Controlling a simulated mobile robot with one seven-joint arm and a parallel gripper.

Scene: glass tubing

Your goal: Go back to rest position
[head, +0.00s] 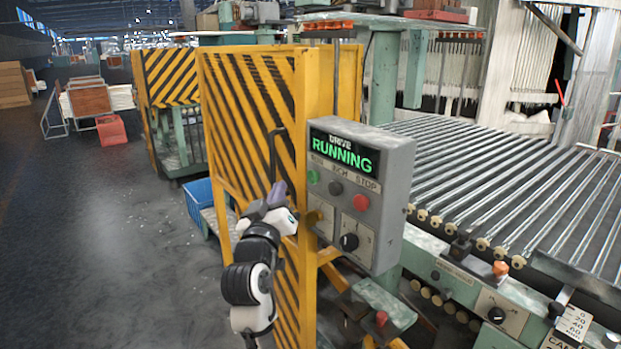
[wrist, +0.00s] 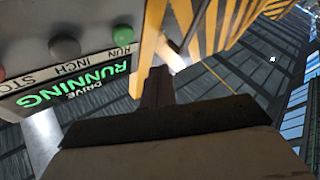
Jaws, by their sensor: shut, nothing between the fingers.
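My gripper (head: 277,192) is in front of the yellow guard, just left of the grey control box (head: 398,190). Its fingers are shut and empty, and they also show in the wrist view (wrist: 157,84). The box's display (head: 343,153) reads "DRIVE RUNNING" in green. Below it are a green run button (head: 313,177), a dark inch button (head: 336,188), a red stop button (head: 361,202) and a black knob (head: 349,242). In the wrist view the box fills the upper left, with the green button (wrist: 65,46) near the fingers but apart from them.
The yellow-and-black striped guard (head: 245,110) stands right behind my gripper. A roller bed (head: 510,185) extends at the right. A blue crate (head: 200,202) is on the floor behind the guard. Open floor (head: 100,230) lies to the left.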

